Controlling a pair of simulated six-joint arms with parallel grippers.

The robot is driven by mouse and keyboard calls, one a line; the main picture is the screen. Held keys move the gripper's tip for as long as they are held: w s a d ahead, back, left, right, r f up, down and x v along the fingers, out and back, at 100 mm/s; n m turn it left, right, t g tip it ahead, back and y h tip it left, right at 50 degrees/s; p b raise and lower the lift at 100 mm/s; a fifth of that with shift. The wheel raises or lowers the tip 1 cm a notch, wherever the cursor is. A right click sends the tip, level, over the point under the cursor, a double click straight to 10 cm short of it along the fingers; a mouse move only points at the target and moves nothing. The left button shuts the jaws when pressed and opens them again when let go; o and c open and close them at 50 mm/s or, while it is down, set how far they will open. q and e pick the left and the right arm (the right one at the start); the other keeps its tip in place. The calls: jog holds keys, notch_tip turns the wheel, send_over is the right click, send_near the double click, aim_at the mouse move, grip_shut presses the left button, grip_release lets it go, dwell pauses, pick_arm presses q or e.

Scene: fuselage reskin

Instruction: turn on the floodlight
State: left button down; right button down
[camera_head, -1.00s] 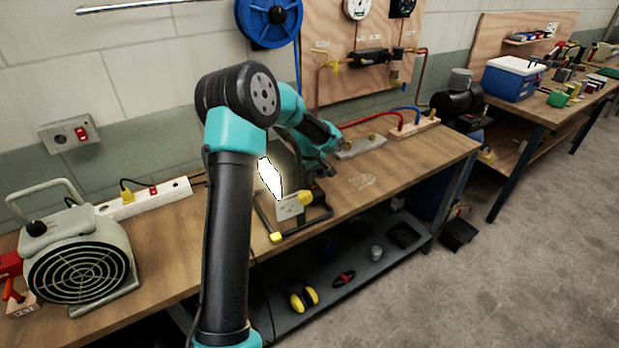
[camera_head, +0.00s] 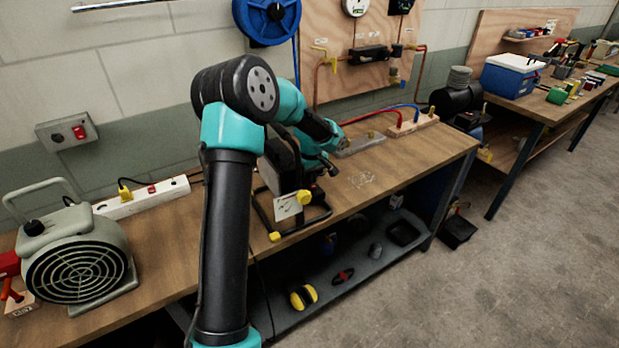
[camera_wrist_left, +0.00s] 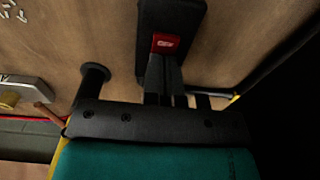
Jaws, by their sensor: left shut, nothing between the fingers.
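The floodlight (camera_head: 281,160) stands on the workbench in its black tube frame, with a yellow knob (camera_head: 304,197) and a pale label at the side. Its panel looks dark and unlit. In the left wrist view, a red switch (camera_wrist_left: 166,43) sits on a black box at the floodlight's back. My left gripper (camera_wrist_left: 166,62) is shut and empty, with its fingertips right at the near edge of the red switch; I cannot tell whether they touch it. In the head view the fingertips are hidden by the floodlight and arm. My right gripper is not in view.
A grey fan heater (camera_head: 82,255) and a white power strip (camera_head: 142,197) are on the workbench (camera_head: 165,250) to the left. A grey bar (camera_head: 361,145) and a wooden block with hoses (camera_head: 412,127) lie to the right. The bench right of the floodlight is mostly clear.

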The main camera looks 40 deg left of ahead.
pick_arm(q)
notch_tip(320, 180, up, 14)
jog(key=shift+a+f, duration=0.2)
dwell(0.4)
